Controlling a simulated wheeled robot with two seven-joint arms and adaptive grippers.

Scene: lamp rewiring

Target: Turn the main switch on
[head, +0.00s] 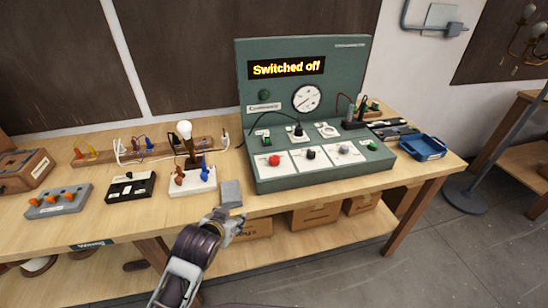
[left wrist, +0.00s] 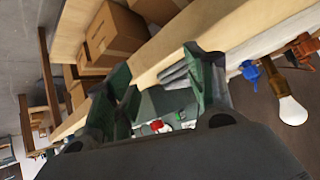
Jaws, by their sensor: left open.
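The green test console (head: 247,75) stands on the bench, and its amber display (head: 287,67) reads "Switched off". Its sloped front carries a red knob (head: 274,160), a black knob (head: 310,153), a grey knob (head: 343,149) and a green button (head: 372,146). Which control is the main switch I cannot tell from the labels. My left gripper (head: 232,220) is at the bench's front edge, left of and below the console, apart from it. In the left wrist view its fingers (left wrist: 160,88) are spread and empty, with the red knob (left wrist: 157,126) beyond them. My right gripper is not seen.
A bulb (head: 184,130) stands left of the console. A blue tray (head: 424,147) is at the right. Cardboard boxes (head: 315,216) sit on the lower shelf.

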